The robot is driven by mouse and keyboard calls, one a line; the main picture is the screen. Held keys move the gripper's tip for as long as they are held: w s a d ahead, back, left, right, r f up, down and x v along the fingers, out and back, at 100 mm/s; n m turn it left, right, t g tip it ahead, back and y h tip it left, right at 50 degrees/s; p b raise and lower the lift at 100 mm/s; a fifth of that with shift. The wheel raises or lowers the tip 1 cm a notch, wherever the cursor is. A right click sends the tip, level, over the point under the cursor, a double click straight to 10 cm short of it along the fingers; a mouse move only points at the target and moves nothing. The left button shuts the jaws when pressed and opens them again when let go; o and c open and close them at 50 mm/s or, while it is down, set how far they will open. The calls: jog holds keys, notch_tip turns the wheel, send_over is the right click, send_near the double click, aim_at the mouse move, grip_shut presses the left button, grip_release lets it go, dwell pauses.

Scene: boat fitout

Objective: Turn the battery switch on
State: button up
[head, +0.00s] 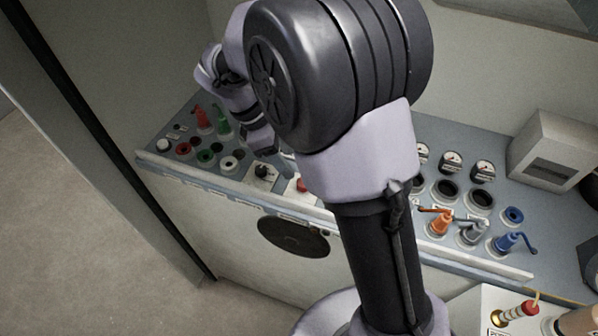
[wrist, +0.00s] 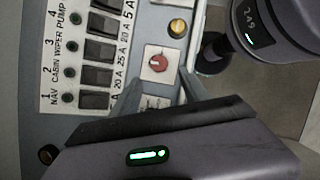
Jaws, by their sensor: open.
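A red rotary knob (wrist: 157,62) on a square white plate shows in the wrist view; it looks like the battery switch. A small pale mark is on its face. A label plate below it is partly covered by my gripper. In the head view the red knob (head: 302,185) sits at the panel's front edge, partly behind my arm. My gripper (wrist: 161,77) is open and empty, its two fingertips on either side of the knob's lower side, apart from each other. I cannot tell whether they touch the plate. In the head view my gripper (head: 284,160) is mostly hidden by my arm.
Beside the knob are a brass-coloured button (wrist: 178,27) and a rocker switch panel (wrist: 92,50). A black knob (head: 263,172) is to the left. Red and green levers (head: 203,119), gauges (head: 451,162) and valve handles (head: 437,224) stand along the panel.

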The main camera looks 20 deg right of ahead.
jog(key=b+x, duration=0.1)
jog(key=x, duration=0.8)
jog(key=shift+w+d+f, duration=0.15)
jog(key=shift+f, duration=0.05)
jog(key=shift+c, duration=0.2)
grip_shut()
